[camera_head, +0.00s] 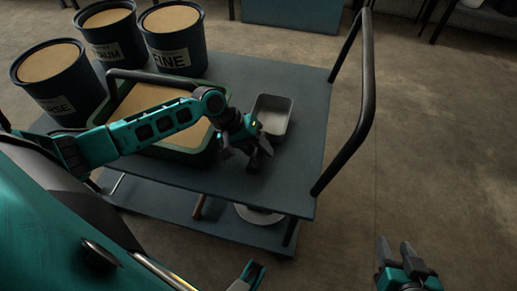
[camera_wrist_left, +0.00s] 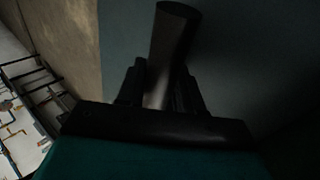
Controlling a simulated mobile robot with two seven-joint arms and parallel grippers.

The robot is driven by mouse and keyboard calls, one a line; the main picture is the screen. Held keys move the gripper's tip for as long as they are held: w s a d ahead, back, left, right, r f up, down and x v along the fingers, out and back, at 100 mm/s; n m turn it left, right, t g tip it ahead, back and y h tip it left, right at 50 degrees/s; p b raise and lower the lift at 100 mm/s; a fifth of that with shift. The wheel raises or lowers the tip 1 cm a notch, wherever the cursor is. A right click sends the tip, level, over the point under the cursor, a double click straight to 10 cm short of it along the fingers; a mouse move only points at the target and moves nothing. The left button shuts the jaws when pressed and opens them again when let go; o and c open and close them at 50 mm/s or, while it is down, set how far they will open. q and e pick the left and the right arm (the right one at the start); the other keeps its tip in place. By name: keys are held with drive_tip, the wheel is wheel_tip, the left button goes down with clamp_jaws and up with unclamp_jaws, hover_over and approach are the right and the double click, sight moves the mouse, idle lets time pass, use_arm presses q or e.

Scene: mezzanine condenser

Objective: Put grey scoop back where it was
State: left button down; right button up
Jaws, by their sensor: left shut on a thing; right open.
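The grey scoop (camera_head: 272,115) is at the top of the blue cart (camera_head: 300,180), just right of the green tray (camera_head: 180,151). Its open pan faces up and looks empty. My left gripper (camera_head: 252,155) is shut on the scoop's dark handle, on the near side of the pan. In the left wrist view the dark handle (camera_wrist_left: 172,45) runs between the two fingers. I cannot tell whether the scoop touches the cart top. My right gripper (camera_head: 396,252) is open and empty, off the cart at the lower right.
Three labelled tubs of tan material stand at the back left: a coarse tub (camera_head: 58,80), a middle tub (camera_head: 108,32) and a fine tub (camera_head: 174,40). The green tray also holds tan material. A black push handle (camera_head: 366,90) rises at the cart's right. The right cart top is bare.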

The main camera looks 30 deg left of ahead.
use_arm(q)
drive_tip(key=shift+f, duration=0.1)
drive_tip(key=c, duration=0.7)
unclamp_jaws()
drive_tip(key=shift+c, duration=0.2)
use_arm(e)
drive_tip(key=shift+f, duration=0.15)
use_arm(q)
drive_tip(key=shift+r, duration=0.2)
drive_tip(key=p+v, duration=0.3)
drive_tip(key=v, duration=0.9)
use_arm(e)
drive_tip(key=shift+s+d+r, duration=0.45)
drive_tip(key=shift+d, duration=0.2)
